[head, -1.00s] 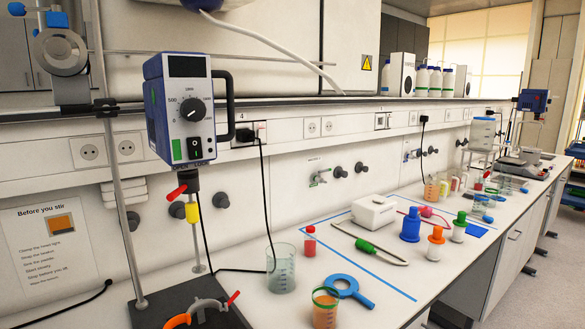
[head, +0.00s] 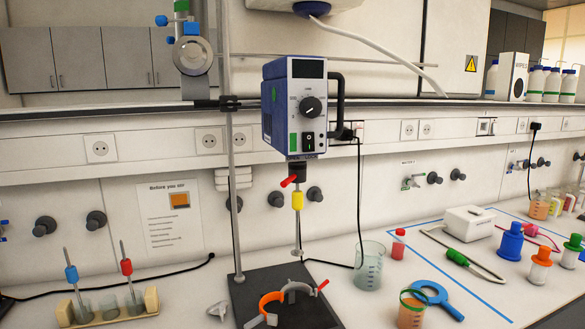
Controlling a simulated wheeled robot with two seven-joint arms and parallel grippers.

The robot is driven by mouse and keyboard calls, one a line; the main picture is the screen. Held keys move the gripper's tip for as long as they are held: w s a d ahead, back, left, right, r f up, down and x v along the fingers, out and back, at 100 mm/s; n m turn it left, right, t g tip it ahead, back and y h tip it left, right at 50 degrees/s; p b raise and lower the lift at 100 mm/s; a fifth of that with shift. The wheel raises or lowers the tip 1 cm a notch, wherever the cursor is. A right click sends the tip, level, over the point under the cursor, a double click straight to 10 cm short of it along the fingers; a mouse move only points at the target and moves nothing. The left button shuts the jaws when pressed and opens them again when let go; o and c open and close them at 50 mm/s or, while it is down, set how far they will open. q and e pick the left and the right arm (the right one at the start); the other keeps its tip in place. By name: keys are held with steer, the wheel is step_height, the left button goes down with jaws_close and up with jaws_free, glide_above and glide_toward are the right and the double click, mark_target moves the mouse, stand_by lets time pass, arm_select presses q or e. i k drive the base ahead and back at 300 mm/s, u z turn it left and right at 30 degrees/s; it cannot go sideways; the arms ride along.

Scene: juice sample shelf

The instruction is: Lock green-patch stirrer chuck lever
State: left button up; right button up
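The overhead stirrer (head: 292,108) is a blue and light-grey box with a dial, a black switch and a green patch (head: 294,142) on its front. It hangs on a grey stand rod (head: 234,200). A black chuck (head: 297,172) sits under it. The red chuck lever (head: 288,181) sticks out to the left, tilted slightly down. Below the chuck, a shaft with a yellow collar (head: 298,201) runs down above the dark base plate (head: 245,312). I cannot tell how tightly the chuck holds the shaft. Neither gripper shows.
An orange and grey ring clamp (head: 271,298) with a red lever lies on the base plate. A glass beaker (head: 369,268) stands to its right. A rack (head: 66,312) with two stirring rods stands at left.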

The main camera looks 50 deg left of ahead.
mark_target(297, 171)
steer(key=u, duration=0.05)
steer(key=k, duration=2.65)
steer(key=z, duration=0.5)
steer(key=k, duration=1.1)
steer(key=z, duration=0.6)
steer(key=i, duration=1.35)
steer(key=u, duration=0.7)
steer(key=i, duration=1.95)
steer(key=u, duration=1.95)
steer(key=i, duration=0.95)
steer(key=u, duration=1)
